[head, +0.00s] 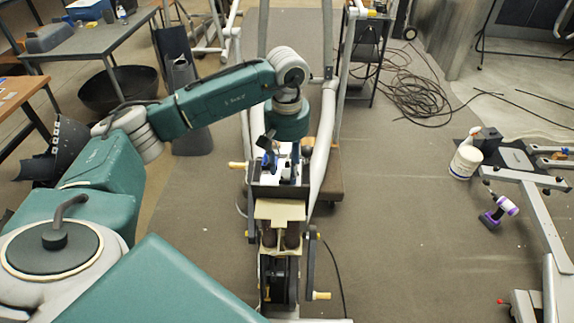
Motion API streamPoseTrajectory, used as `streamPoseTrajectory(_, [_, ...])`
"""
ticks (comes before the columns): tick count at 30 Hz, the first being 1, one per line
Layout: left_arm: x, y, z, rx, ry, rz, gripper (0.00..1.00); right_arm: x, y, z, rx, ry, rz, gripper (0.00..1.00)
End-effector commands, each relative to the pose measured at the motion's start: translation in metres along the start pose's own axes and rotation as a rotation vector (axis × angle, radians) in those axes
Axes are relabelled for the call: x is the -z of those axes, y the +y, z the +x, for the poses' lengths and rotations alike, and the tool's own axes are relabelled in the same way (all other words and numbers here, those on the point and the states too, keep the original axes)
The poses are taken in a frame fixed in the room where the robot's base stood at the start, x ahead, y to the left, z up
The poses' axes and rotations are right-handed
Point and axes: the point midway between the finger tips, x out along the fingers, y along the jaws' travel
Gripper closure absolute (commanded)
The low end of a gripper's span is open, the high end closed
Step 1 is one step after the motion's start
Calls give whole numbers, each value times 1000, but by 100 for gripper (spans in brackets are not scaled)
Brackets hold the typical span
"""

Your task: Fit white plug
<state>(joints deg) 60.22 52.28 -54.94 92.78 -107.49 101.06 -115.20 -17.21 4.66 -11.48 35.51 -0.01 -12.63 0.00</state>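My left arm reaches in from the left, and its wrist points down over the middle of the elliptical machine. My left gripper (273,145) is small and dark under the wrist, at the dark housing (264,190) of the machine. White material (283,163) with blue bits shows in the top of the housing, just below and beside the gripper. I cannot tell which part of it is the white plug, or whether the fingers touch it. The fingertips are partly hidden, so their opening is unclear. My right gripper is not in view.
Grey machine rails (327,130) rise close to the wrist. Pedal cranks with yellowish handles (320,296) stick out at the sides. Black cables (420,95) lie behind. Floor between is clear.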

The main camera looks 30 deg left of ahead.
Motion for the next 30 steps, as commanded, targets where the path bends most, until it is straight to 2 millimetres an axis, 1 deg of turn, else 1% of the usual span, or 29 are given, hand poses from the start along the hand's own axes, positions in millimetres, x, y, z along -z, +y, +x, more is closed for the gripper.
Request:
streamPoseTrajectory(7, [0, 0, -1, -1, 0, 0, 58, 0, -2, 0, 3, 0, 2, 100])
streamPoseTrajectory(11, [1, 1, -11, -2, 2, 0, 58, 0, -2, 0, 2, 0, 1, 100])
streamPoseTrajectory(14, [1, 1, -29, -3, 5, 0, 58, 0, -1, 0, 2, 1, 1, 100])
streamPoseTrajectory(21, [2, 1, -81, -4, 4, 0, 58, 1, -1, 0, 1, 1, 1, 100])
streamPoseTrajectory(24, [1, 1, -98, -3, 2, 1, 58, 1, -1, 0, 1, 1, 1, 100])
streamPoseTrajectory(27, [1, 1, -110, -2, 2, 0, 58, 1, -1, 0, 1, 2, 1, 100])
streamPoseTrajectory(30, [1, 0, -117, 0, 0, 0, 58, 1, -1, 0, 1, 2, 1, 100])
